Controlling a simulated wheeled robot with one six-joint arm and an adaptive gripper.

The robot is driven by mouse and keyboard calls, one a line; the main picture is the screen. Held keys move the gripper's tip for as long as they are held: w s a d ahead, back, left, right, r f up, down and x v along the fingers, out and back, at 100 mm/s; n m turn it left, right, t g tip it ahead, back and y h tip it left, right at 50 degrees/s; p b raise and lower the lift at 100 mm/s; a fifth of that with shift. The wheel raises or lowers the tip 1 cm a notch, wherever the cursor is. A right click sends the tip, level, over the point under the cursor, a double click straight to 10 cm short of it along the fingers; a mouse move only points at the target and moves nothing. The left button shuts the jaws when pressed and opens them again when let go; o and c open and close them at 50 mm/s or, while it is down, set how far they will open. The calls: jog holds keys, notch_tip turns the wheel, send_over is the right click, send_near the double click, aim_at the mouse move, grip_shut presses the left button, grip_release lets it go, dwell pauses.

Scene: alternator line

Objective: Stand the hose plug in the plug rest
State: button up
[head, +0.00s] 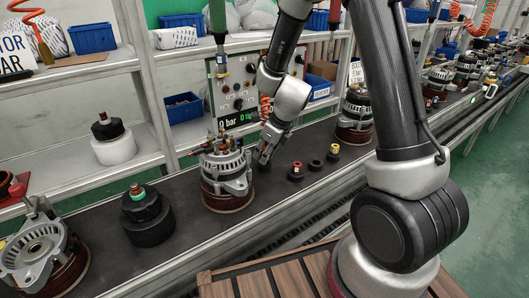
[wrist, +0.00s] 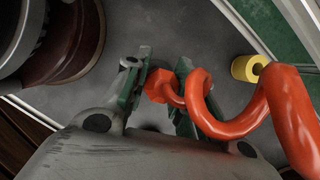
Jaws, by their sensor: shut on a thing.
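My gripper (head: 264,151) is low over the dark line top, just right of the alternator with coppery studs (head: 226,170). In the wrist view its green-padded fingers (wrist: 160,90) are shut on the end of the coiled orange-red hose (wrist: 208,115), taken as the hose plug (wrist: 158,86). The plug's lower part is hidden, so I cannot tell whether it touches anything. A yellow hollow cylinder (wrist: 247,67) stands apart from the gripper in the wrist view. I cannot tell for sure which thing is the plug rest.
Small dark round pieces stand to the right of my gripper, one with a red top (head: 296,171) and one with a yellowish top (head: 333,152). A control panel (head: 232,92) stands behind. A black stacked part (head: 147,217) stands left of the alternator, with bare top between.

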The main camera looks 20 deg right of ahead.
jog(key=o, duration=0.9)
jog(key=s+d+r+n, duration=0.3)
jog(key=s+r+n, duration=0.1)
jog(key=r, duration=0.5)
jog(key=s+d+r+n, duration=0.3)
jog(key=s+r, duration=0.2)
jog(key=r, duration=0.3)
jog(key=s+d+r+n+h, duration=0.1)
jog(key=s+d+r+n, duration=0.3)
jog(key=s+n, duration=0.4)
jog(key=s+d+r+n+h, duration=0.1)
jog(key=s+d+r+n, duration=0.3)
jog(key=s+n, duration=0.5)
jog(key=d+n, duration=0.1)
jog(key=n, duration=0.2)
jog(key=shift+s+n+t+h, duration=0.3)
jog(key=shift+n+t+h, duration=0.1)
